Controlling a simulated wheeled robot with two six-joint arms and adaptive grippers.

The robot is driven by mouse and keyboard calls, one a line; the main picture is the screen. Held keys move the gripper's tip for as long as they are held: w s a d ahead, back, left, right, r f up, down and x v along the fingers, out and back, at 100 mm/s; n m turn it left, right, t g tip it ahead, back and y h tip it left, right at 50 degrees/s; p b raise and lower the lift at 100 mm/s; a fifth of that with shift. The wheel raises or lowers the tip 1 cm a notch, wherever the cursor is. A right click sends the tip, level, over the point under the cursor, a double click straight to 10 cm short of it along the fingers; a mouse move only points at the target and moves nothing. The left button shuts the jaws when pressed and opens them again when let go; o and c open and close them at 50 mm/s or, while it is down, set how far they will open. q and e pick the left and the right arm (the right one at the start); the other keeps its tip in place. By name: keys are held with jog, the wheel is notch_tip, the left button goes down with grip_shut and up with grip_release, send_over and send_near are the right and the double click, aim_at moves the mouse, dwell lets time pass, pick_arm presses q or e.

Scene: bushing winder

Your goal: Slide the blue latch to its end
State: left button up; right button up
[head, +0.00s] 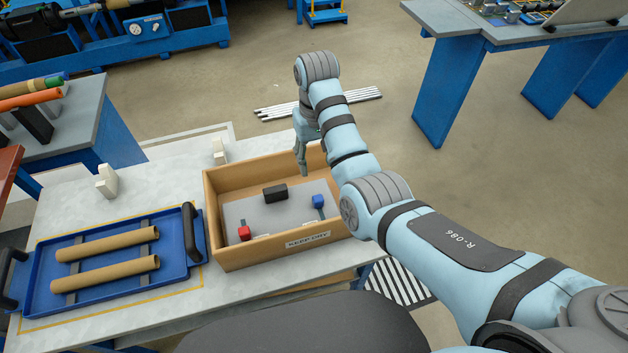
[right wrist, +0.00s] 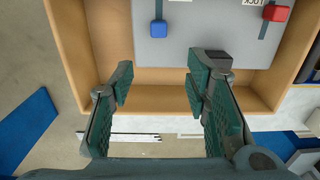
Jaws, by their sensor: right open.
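The blue latch (head: 318,201) is a small blue knob on a dark slot in a grey panel (head: 240,211). The panel lies inside an open cardboard-brown box (head: 232,262) on the table. In the right wrist view the blue latch (right wrist: 158,28) sits at the top, with its slot running up from it. My right gripper (head: 302,168) is over the far side of the box, behind the latch. In its wrist view the right gripper (right wrist: 160,78) is open and empty, with the latch beyond the fingertips and apart from them. My left gripper is out of view.
A red latch (head: 244,232) and a black block (head: 275,193) are on the same panel. The box walls surround it. A blue tray (head: 110,304) with two brown tubes and black handles stands left of the box. Small cream stands (head: 107,181) are behind the tray.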

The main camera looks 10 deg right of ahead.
jog(key=b, duration=0.1)
send_over(318, 198)
jog(key=f, duration=0.4)
jog(key=s+f, duration=0.1)
jog(key=f, duration=0.4)
jog(key=f+b, duration=0.1)
jog(key=f, duration=0.1)
jog(key=w+f, duration=0.1)
jog(key=f, duration=0.1)
jog(key=shift+d+b, duration=0.1)
jog(key=shift+b, duration=0.25)
jog(key=shift+w+f, duration=0.15)
jog(key=shift+f, duration=0.3)
jog(key=shift+s+r, duration=0.2)
jog(key=c, duration=0.3)
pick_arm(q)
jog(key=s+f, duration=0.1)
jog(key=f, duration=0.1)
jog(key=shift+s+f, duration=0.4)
pick_arm(e)
grip_shut()
